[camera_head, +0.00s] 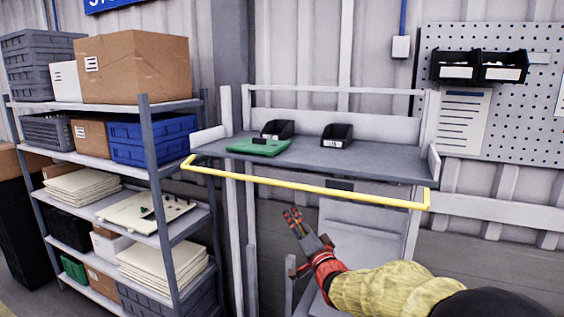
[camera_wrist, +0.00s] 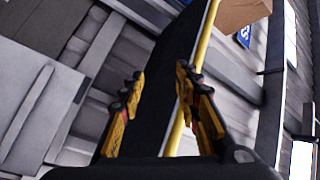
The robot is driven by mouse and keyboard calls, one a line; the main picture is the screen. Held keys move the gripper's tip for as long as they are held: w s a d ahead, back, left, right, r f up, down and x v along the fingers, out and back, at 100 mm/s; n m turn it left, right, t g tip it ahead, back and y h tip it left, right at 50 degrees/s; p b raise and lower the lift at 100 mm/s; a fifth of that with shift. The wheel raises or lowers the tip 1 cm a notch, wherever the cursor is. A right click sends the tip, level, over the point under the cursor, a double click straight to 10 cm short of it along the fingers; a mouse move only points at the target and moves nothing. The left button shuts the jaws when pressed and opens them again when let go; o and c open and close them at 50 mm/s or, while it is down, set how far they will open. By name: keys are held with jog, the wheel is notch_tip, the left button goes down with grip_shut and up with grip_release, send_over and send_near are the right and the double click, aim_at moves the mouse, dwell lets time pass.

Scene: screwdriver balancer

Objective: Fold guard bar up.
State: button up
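The yellow guard bar (camera_head: 310,187) runs across the front of the grey shelf (camera_head: 390,166), a little below and in front of its edge. Its short ends turn back toward the shelf sides. My gripper (camera_head: 292,214) is just below the middle of the bar in the head view, with its fingers pointing up. In the wrist view my gripper (camera_wrist: 157,82) has its two fingers spread, with nothing held. The bar (camera_wrist: 204,42) passes close to the right finger, which hides part of it. I cannot tell whether they touch.
The shelf carries a green item (camera_head: 258,146) and black bins (camera_head: 337,135). A loaded storage rack (camera_head: 160,200) stands close on the left. A pegboard (camera_head: 510,60) with bins hangs at the right. A grey panel (camera_head: 365,228) is behind my gripper.

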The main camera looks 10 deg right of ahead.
aim_at(282, 185)
jog(key=w+a+r+y+p, duration=0.1)
jog(key=w+r+p, duration=0.1)
jog(key=w, duration=0.1)
jog(key=w+r+t+p, duration=0.1)
jog(key=w+r+p, duration=0.1)
jog(key=w+r, duration=0.1)
jog(key=w+a+r+m+t+y+p, duration=0.1)
jog(key=w+r+p, duration=0.1)
jog(key=w+r, duration=0.1)
jog(key=shift+a+y, duration=0.3)
jog(key=shift+t, duration=0.3)
jog(key=shift+c, duration=0.4)
jog(key=c, duration=0.7)
grip_shut()
